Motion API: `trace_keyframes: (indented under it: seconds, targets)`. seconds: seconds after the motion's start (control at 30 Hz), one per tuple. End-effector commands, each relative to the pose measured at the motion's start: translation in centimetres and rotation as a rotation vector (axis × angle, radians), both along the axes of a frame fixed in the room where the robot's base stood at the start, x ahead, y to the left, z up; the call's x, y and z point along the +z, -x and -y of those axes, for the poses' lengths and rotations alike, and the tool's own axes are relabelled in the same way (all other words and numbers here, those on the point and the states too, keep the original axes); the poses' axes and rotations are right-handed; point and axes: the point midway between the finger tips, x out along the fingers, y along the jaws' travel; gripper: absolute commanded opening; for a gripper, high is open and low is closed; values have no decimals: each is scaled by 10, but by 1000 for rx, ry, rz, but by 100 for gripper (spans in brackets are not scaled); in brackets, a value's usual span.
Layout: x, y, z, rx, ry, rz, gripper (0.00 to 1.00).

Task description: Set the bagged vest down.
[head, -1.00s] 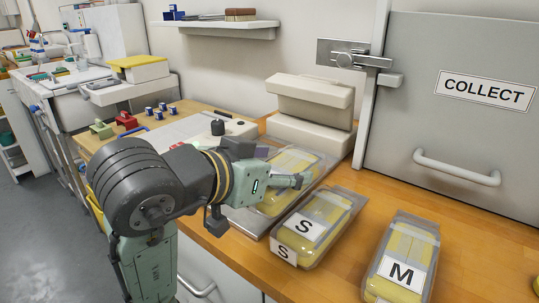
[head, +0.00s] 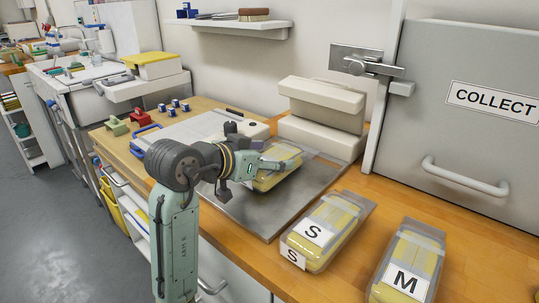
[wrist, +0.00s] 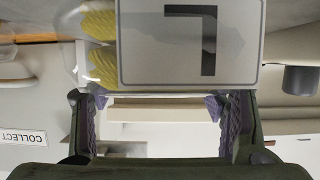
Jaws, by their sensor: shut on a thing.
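The bagged vest (head: 277,178) is a clear pack with yellow cloth inside. My gripper (head: 284,163) is shut on it, over the back part of a grey metal plate (head: 245,211) on the bench. My arm hides part of the pack. Whether its underside touches the plate cannot be told. In the wrist view the pack (wrist: 99,65) fills the top, with a white label (wrist: 150,45) bearing an upside-down L. The two fingers of my gripper (wrist: 162,98) reach its near edge, one at each side.
An S pack (head: 338,228) and an M pack (head: 413,262) lie on the wood right of the plate. A cream block-shaped device (head: 318,132) stands behind, and a grey COLLECT door (head: 455,145) is at right. The plate's front and right areas are bare.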

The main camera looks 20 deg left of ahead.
Motion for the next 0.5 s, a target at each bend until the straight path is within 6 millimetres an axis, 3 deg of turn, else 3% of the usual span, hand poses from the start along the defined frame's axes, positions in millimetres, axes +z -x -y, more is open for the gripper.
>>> trace_keyframes:
  seconds: [0.37, 0.4, 0.5]
  targets:
    - [-5, 0, 0, 1, -1, 1, 36]
    - [-3, 0, 0, 1, -1, 1, 70]
    - [-3, 0, 0, 1, -1, 0, 76]
